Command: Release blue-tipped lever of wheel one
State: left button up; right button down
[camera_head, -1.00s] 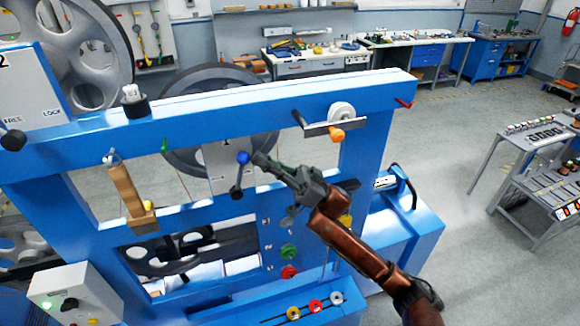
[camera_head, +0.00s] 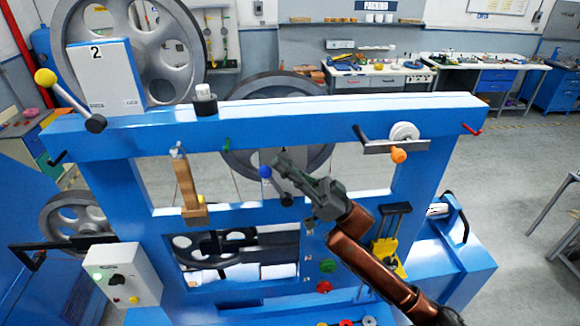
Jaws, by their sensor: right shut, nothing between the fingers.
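The blue-tipped lever's blue ball (camera_head: 265,171) shows through the opening of the blue frame, in front of wheel one (camera_head: 250,150). The gripper hides most of the plate behind the lever. My left gripper is not in view.
The blue frame's top beam (camera_head: 300,123) runs above the lever. A wooden piece (camera_head: 187,185) hangs at left, and an orange knob (camera_head: 399,155) sits at right. A yellow-tipped lever (camera_head: 45,77) stands by wheel two (camera_head: 185,45). A control box (camera_head: 122,272) is at lower left.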

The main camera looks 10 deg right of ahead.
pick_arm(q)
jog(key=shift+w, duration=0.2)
pick_arm(e)
jog(key=shift+a, duration=0.2)
dwell(0.3)
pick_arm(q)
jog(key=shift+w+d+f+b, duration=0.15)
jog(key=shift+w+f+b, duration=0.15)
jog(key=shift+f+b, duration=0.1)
pick_arm(e)
jog(key=d, duration=1)
jog(key=shift+s, duration=0.45)
jog(key=shift+r, duration=0.1)
